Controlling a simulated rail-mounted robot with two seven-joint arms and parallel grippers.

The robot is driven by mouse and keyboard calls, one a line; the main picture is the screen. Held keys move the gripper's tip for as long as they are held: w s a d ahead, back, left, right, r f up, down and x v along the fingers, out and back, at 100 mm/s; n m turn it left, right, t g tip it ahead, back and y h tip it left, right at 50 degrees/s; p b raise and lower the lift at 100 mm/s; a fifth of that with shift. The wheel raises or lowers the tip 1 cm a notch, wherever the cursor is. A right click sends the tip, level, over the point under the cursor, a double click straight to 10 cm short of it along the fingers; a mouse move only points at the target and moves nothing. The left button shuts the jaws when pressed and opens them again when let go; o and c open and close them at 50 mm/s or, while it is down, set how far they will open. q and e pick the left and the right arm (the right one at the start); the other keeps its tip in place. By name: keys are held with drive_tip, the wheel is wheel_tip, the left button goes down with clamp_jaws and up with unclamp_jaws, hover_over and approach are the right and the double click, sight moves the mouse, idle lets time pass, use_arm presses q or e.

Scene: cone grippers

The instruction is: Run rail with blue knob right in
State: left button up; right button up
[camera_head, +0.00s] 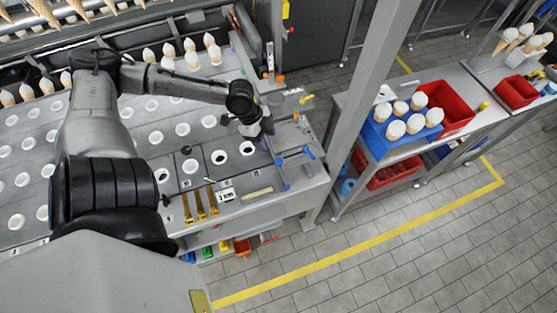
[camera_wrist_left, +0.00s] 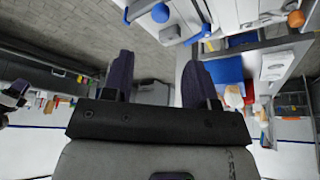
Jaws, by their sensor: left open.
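The blue knob (camera_head: 309,152) sits at the right end of the metal table, beside a blue upright bar (camera_head: 283,175). A thin grey rail seems to run from the knob towards the bar, but it is too small to trace in the head view. A round blue knob (camera_wrist_left: 160,13) also shows at the top of the left wrist view, on a grey rod. My left gripper (camera_head: 265,132) is above the table's right end, up and left of the knob and apart from it. Its dark purple fingers (camera_wrist_left: 158,78) are open with nothing between them.
An orange knob (camera_head: 296,116) is close by, and an orange ball shows in the left wrist view (camera_wrist_left: 296,19). White-rimmed holes cover the table (camera_head: 160,160). A grey post (camera_head: 366,75) rises right of the table.

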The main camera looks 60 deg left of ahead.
sight(278, 161)
use_arm(q)
drive_tip(key=b+x, duration=0.4)
drive_tip(key=x, duration=0.4)
drive_tip(key=shift+f, duration=0.1)
drive_tip(key=shift+b+x, duration=0.55)
drive_tip(key=shift+x, duration=0.85)
drive_tip(key=shift+w+f, duration=0.1)
drive_tip(key=shift+f, duration=0.1)
drive_tip(key=c, duration=0.7)
clamp_jaws()
